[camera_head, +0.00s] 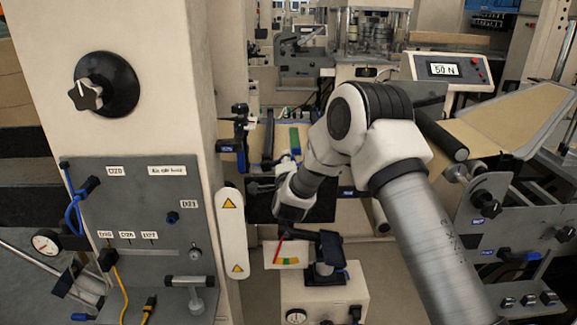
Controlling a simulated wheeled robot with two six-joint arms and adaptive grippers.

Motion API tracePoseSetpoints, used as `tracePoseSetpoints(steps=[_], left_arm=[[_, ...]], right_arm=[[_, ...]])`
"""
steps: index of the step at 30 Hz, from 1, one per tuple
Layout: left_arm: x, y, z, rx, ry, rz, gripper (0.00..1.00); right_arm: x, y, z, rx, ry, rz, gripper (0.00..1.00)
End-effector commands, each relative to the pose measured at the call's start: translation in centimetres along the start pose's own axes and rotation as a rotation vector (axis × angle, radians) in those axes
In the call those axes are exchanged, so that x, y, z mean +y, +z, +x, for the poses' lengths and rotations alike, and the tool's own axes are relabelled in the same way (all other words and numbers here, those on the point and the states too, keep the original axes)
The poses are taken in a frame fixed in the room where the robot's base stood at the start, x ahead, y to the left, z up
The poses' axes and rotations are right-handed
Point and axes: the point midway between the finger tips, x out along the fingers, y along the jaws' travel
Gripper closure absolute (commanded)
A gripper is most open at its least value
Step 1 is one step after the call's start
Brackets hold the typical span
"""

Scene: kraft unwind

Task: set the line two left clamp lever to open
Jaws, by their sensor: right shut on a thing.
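My right arm comes in from the lower right, bends at a high elbow and reaches down to the left. My right gripper (262,186) is at its end, just right of the beige column, in front of a dark plate (318,207). It is shut on a small part that I take to be the clamp lever; the fingers and wrist mostly hide it, so its angle cannot be told. A black clamp-like fitting (240,135) with a blue label stands just above and left of the gripper. My left gripper is not in view.
The beige column (125,30) carries a black knob (87,94) and a grey panel (140,220) with cables. A black-topped fixture (328,250) is below the wrist. Rollers and a "50 N" display (444,69) are at right.

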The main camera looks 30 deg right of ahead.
Motion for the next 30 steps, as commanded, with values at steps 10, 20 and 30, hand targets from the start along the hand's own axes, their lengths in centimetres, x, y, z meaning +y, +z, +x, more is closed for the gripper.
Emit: tracePoseSetpoints(steps=[10, 20, 30], left_arm=[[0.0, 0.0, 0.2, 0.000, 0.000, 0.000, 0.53], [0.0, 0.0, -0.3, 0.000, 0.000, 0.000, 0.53], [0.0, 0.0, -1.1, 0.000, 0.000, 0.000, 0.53]], right_arm=[[-2.1, 0.4, 0.0, -0.001, 0.000, -0.325, 1.00], [-4.0, 1.3, 0.0, 0.000, 0.000, -0.638, 1.00], [-5.2, 2.6, 0.0, -0.001, 0.000, -0.935, 1.00]])
